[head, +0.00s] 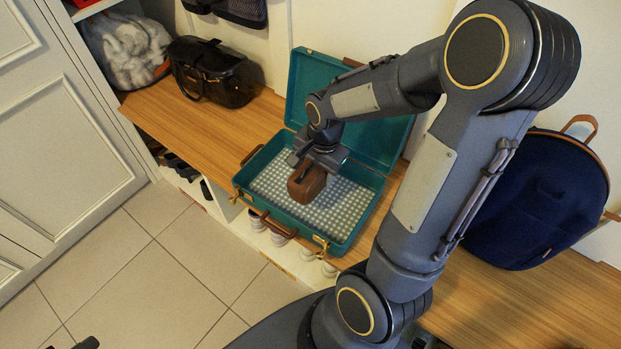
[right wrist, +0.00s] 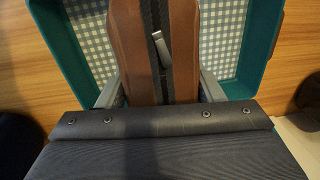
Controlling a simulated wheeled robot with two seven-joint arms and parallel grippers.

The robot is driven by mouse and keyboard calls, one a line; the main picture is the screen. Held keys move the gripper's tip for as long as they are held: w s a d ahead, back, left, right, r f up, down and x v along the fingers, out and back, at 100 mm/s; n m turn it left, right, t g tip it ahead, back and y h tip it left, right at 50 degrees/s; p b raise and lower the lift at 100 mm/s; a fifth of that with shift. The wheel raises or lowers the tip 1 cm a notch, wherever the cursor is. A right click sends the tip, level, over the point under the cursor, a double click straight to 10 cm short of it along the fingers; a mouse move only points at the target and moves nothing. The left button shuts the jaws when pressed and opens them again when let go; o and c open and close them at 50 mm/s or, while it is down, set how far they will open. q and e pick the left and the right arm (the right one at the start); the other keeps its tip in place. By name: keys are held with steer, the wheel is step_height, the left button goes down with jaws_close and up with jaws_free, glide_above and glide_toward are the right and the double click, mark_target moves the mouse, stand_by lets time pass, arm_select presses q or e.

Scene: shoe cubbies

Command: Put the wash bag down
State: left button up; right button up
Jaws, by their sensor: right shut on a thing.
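The brown wash bag (head: 306,183) is held by my right gripper (head: 313,164) inside the open teal suitcase (head: 356,243). In the right wrist view the wash bag (right wrist: 122,45) shows a dark zip strip and a metal pull, with the fingers of my right gripper (right wrist: 155,92) on both its sides. The suitcase (right wrist: 265,50) has a checked lining and shows around the bag. I cannot tell whether the bag touches the suitcase floor. A small dark part at the bottom left of the head view may be my left gripper.
The suitcase stands open on a wooden bench (head: 480,300), its lid leaning back toward the wall. A black handbag (head: 212,75) is to the left and a navy backpack (head: 540,200) to the right. Shoe cubbies (head: 265,240) lie below the bench.

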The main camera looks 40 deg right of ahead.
steer(key=w+f, duration=0.1)
steer(key=f, duration=0.1)
steer(key=w+d+f+b, duration=0.1)
steer(key=w+f, duration=0.1)
steer(key=w+d+f+b, duration=0.1)
steer(key=w+f, duration=0.1)
steer(key=shift+d, duration=0.25)
steer(key=shift+w+d+f+b, duration=0.15)
steer(key=shift+f+b, duration=0.25)
steer(key=shift+f, duration=0.5)
steer(key=shift+w+f+b, duration=0.1)
steer(key=shift+f+b, duration=0.3)
steer(key=shift+f, duration=0.45)
steer(key=shift+f, duration=0.1)
steer(key=shift+f, duration=0.15)
steer(key=o, duration=1.1)
steer(key=shift+c, duration=0.2)
